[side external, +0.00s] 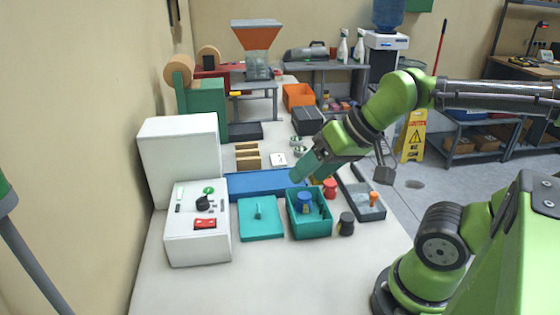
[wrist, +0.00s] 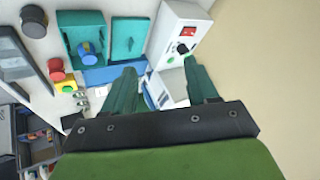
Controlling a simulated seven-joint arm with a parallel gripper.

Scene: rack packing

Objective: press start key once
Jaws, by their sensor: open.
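A white control box (side external: 198,248) stands at the left of the table. Its top carries a round green key (side external: 209,190), a black knob (side external: 203,203) and a red rocker switch (side external: 205,224). In the wrist view the box (wrist: 167,28) is at top centre, with the green key (wrist: 171,60) near its lower edge and the black knob (wrist: 183,48) beside it. My gripper (side external: 298,172) is open and empty, above the table and to the right of the box. In the wrist view its two fingers (wrist: 160,67) are apart, with the green key between them in the picture.
A teal lid (side external: 261,228) and a teal bin (side external: 308,229) holding a blue-topped item sit right of the box. A blue strip (side external: 265,184) lies behind them. A tall white cabinet (side external: 180,150) stands behind the box. A black-capped jar (side external: 346,222) and a grey tray (side external: 372,213) are further right.

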